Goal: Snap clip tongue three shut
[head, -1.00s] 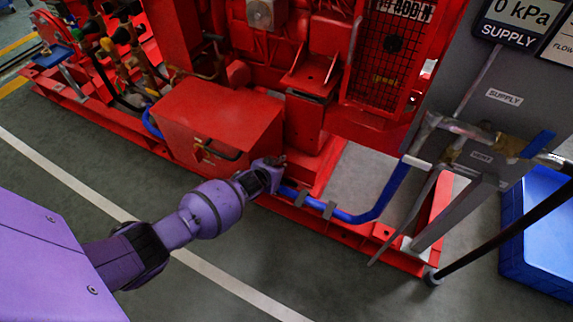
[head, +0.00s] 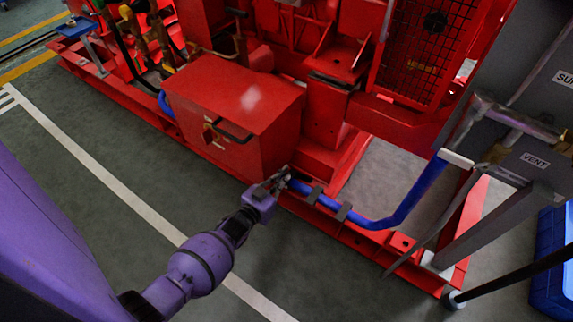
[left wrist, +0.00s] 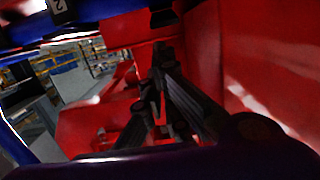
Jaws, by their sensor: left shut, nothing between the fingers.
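The blue hose (head: 375,223) runs along the red base rail, with dark grey clips on it at a near-left spot (head: 314,195) and further right (head: 343,211). My left gripper (head: 280,178) is at the hose's left stretch, by the corner of the red box, left of both clips. It is shut and empty. In the left wrist view, its dark fingers (left wrist: 162,62) point up the picture, below a dark clip piece (left wrist: 163,17). A tag reading 2 (left wrist: 59,6) sits on the blue hose at upper left. I cannot read which clip is number three, and its tongue is not clear. My right gripper is not in view.
The red box (head: 230,105) with a handle stands just behind my left gripper. The red base rail (head: 370,245) runs below the hose. A grey panel stand (head: 500,215) and a blue case (head: 553,265) are at right. The grey floor in front is clear.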

